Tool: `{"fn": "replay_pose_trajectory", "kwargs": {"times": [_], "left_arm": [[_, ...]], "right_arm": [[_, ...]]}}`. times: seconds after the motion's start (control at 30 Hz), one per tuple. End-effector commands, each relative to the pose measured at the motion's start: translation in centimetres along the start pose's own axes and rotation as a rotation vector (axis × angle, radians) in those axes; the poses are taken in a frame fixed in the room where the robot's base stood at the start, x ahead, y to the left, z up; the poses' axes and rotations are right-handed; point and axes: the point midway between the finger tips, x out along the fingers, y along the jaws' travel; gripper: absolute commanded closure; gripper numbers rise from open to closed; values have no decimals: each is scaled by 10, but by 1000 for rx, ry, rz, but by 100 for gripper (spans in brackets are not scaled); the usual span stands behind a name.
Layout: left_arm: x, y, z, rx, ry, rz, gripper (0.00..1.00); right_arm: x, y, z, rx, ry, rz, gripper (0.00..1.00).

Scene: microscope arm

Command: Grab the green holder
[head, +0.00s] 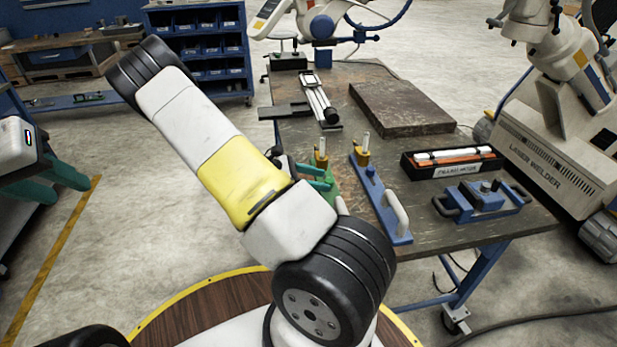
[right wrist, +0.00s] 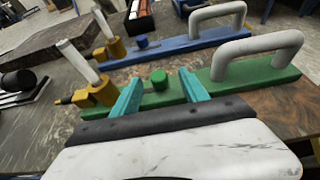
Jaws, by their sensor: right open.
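The green holder lies on the workbench. In the right wrist view it is a long green bar (right wrist: 218,88) with a grey arched handle (right wrist: 258,55), a green knob and a brass fitting with a white rod. In the head view most of the green holder (head: 333,194) is hidden behind my right arm. My right gripper (right wrist: 159,88) is open over the bar, its teal fingers on either side of the knob. Whether they touch the bar I cannot tell. My left gripper (head: 55,180) is at the far left, away from the bench, with its teal fingers apart and empty.
A similar blue holder (head: 378,200) lies close beside the green one. A black tray (head: 410,168), a blue two-handled fixture (head: 480,198), a dark slab (head: 402,108) and a clamp-like tool (head: 318,98) occupy the bench. A laser welder stands at the right.

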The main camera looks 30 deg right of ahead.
Motion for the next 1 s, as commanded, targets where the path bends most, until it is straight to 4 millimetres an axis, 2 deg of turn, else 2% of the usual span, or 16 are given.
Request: {"fn": "replay_pose_trajectory", "kwargs": {"times": [0.43,0.57,0.77,0.87,1.0], "left_arm": [[0,0,0,0,0,0,64],[0,0,0,0,0,0,64],[0,0,0,0,0,0,64],[0,0,0,0,0,0,64],[0,0,0,0,0,0,64]], "right_arm": [[60,3,-1,0,0,-4,48],[68,3,-1,1,2,-2,48],[69,3,-1,2,3,-2,48],[68,3,-1,2,3,-2,63],[68,3,-1,2,3,-2,91]]}}
